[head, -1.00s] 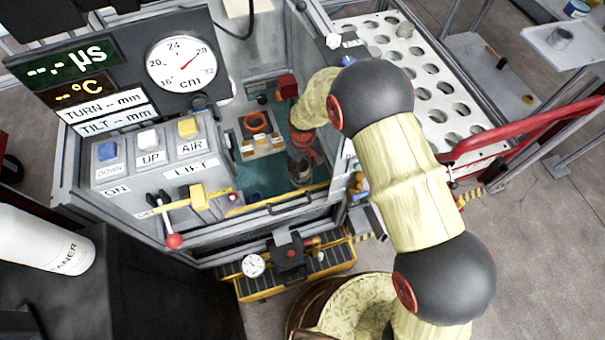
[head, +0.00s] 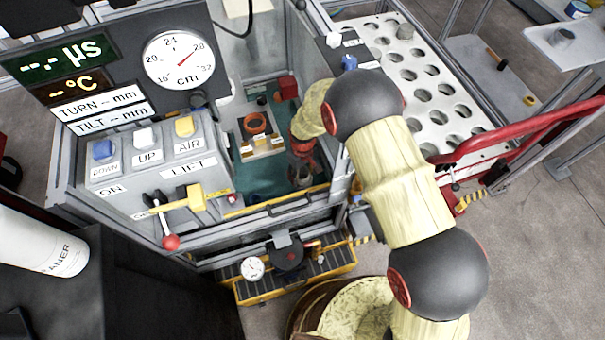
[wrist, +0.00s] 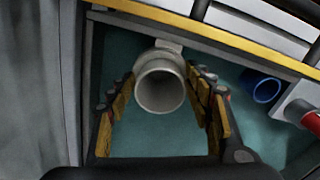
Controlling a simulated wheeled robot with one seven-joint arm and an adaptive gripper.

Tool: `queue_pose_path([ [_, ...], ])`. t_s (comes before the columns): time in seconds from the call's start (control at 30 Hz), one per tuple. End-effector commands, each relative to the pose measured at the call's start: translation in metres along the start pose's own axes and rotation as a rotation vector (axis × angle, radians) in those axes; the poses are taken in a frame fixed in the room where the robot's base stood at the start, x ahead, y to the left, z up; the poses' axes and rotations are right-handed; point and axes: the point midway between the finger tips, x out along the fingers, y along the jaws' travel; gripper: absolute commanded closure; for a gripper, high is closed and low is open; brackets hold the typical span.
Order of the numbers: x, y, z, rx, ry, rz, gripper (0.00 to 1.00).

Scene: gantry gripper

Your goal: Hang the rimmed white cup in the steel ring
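In the wrist view a pale grey-white hollow cylinder (wrist: 160,88) opens towards the camera, with a small block or bracket at its top. I cannot tell whether it is the rimmed cup or the steel ring. My gripper (wrist: 160,80) is open, its yellow-padded fingers on either side of this cylinder with narrow gaps showing. In the head view my gripper (head: 302,172) reaches down inside the bay near its front right corner. My arm hides part of that area. No other thing can be made out clearly as the cup or ring.
The bay has a green floor (head: 262,175), an orange ring (head: 255,123) and a yellow front edge. A blue cup-like thing (wrist: 266,90) lies right of the fingers. A control panel (head: 150,150) stands left; a perforated white rack (head: 420,80) stands right.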

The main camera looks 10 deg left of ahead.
Motion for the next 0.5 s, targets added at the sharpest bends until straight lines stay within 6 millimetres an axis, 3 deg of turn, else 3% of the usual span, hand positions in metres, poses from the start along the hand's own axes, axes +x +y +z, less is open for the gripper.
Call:
queue_pose_path([
  [0.13,-0.0002,0.0,0.0,0.0,0.0,0.0,0.39],
  [0.5,-0.0056,0.0001,-0.0003,0.0,0.001,0.0,0.39],
])
